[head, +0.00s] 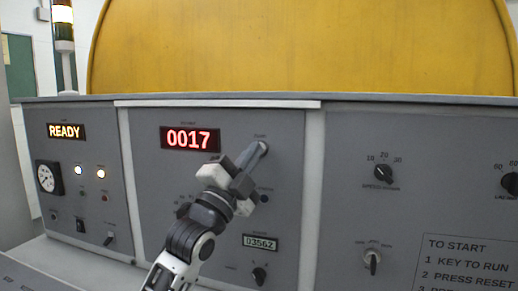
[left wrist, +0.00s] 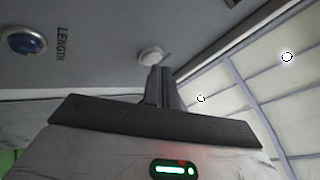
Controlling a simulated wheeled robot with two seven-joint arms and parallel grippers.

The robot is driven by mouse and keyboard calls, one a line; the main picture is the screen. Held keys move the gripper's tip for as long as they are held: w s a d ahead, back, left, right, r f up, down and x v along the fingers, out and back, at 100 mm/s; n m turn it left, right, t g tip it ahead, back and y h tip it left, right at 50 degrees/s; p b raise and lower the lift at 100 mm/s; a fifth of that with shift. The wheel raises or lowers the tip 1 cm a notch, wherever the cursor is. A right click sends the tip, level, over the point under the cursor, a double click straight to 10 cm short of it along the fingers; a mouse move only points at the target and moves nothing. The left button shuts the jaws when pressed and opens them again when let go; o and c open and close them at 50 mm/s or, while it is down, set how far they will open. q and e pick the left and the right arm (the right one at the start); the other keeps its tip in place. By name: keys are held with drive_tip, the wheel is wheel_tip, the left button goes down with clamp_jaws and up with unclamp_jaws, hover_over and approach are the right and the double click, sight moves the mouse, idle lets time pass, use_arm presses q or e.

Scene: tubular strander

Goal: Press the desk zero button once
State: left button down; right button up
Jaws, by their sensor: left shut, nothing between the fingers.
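The grey desk front (head: 150,215) carries a red counter display (head: 190,139) reading 0017. My left gripper (head: 256,155) is shut and empty, its fingertips up at the panel to the right of the display. In the left wrist view, a pale round button (left wrist: 151,56) sits just beyond the fingertips of the gripper (left wrist: 160,72). It looks like the zero button, but its small label is not legible. I cannot tell whether the tips touch it. In the head view the fingertips largely cover that spot. My right gripper is not in view.
A blue button (left wrist: 27,41) near the word LENGTH shows in the left wrist view. A READY display (head: 66,131), lit lamps, a gauge (head: 47,178), a speed knob (head: 384,173) and a lower knob (head: 372,260) are on the desk. A yellow guard (head: 300,45) stands behind.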

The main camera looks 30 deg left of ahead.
use_arm(q)
drive_tip(key=shift+w, duration=0.4)
idle(0.5)
drive_tip(key=shift+s, duration=0.15)
drive_tip(key=shift+s+d, duration=0.1)
drive_tip(key=shift+s, duration=0.55)
drive_tip(key=shift+s+d+p, duration=0.1)
drive_tip(key=shift+s+d, duration=0.1)
drive_tip(key=shift+s, duration=0.6)
drive_tip(key=shift+s+d+p, duration=0.15)
drive_tip(key=shift+s+d, duration=0.05)
drive_tip(key=shift+s, duration=0.65)
drive_tip(key=shift+s+d+p, duration=0.1)
drive_tip(key=shift+s+d, duration=0.1)
drive_tip(key=shift+s, duration=0.6)
